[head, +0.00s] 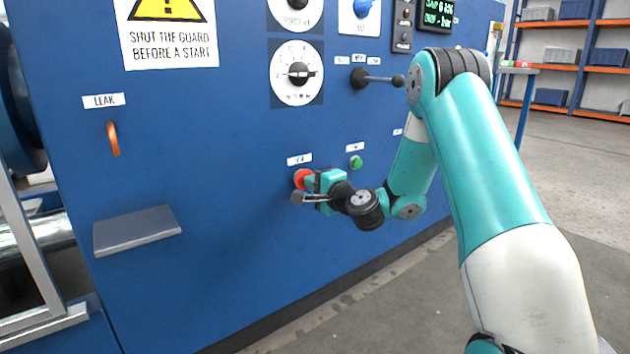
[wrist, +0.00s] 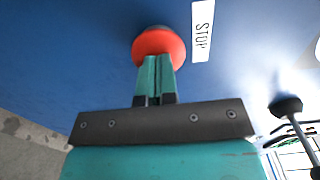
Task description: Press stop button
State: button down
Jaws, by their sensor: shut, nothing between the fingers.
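The red stop button (head: 301,178) is on the blue panel, under a small white label. In the wrist view the red button (wrist: 160,43) is at the top centre, beside a white label reading STOP (wrist: 202,30). My gripper (head: 309,181) is at the button, its fingers pointing at the panel. In the wrist view its two teal fingertips (wrist: 156,62) are together with nothing between them. They overlap the lower part of the red cap and look to be at or touching it; I cannot tell whether the button is pushed in.
A green button (head: 356,162) is to the right of the red one. A lever with a black knob (head: 377,78) sticks out above. A grey shelf (head: 137,231) and an orange LEAK handle (head: 113,138) are at the left. Open floor lies to the right.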

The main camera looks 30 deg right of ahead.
jog(key=shift+w+a, duration=0.25)
jog(key=shift+w, duration=0.25)
jog(key=shift+s, duration=0.1)
jog(key=s+d+b, duration=0.1)
jog(key=s+b, duration=0.6)
jog(key=s, duration=0.7)
jog(key=shift+s, duration=0.15)
